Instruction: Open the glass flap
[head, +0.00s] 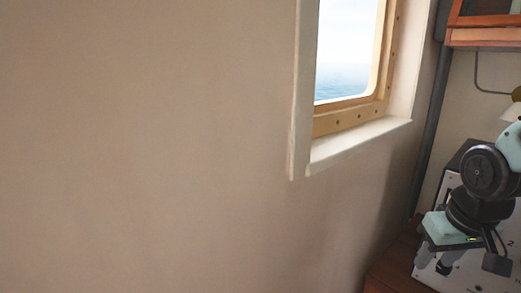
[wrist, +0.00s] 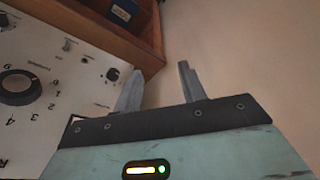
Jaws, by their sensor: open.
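My gripper (head: 438,262) is at the lower right of the head view, pointing down in front of a white panel. In the wrist view, the two grey fingers of my gripper (wrist: 160,72) stand apart with nothing between them. The white panel (wrist: 60,78) lies to the left of the fingers in the wrist view and carries a large black dial (wrist: 17,87), small switches and printed marks. The same panel (head: 500,243) is partly hidden behind my arm in the head view.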

